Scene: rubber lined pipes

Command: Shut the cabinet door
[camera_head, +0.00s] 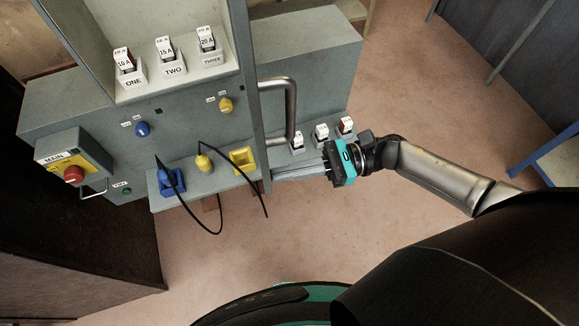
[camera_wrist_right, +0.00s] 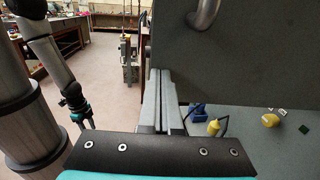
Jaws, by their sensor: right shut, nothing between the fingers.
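The grey cabinet (camera_head: 60,110) stands at the upper left in the head view. Its door (camera_head: 254,100) stands open, seen nearly edge-on, with a curved metal handle (camera_head: 292,105) on its right face. In the right wrist view the door (camera_wrist_right: 250,60) is a large grey panel with the handle (camera_wrist_right: 205,14) at the top. My right gripper (camera_head: 276,174) is shut and empty, its fingers pointing left below the handle, close to the door's lower edge. I cannot tell if they touch it. My left gripper (camera_wrist_right: 86,122) hangs at the left of the wrist view, its jaws unclear.
Breakers labelled ONE, TWO and THREE (camera_head: 168,60) sit inside the cabinet. Blue (camera_head: 170,182) and yellow (camera_head: 203,162) plugs with loose black cables stick out below. A main switch box (camera_head: 72,165) is at left. More breakers (camera_head: 321,134) lie near my right gripper. Floor (camera_head: 430,110) is open at right.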

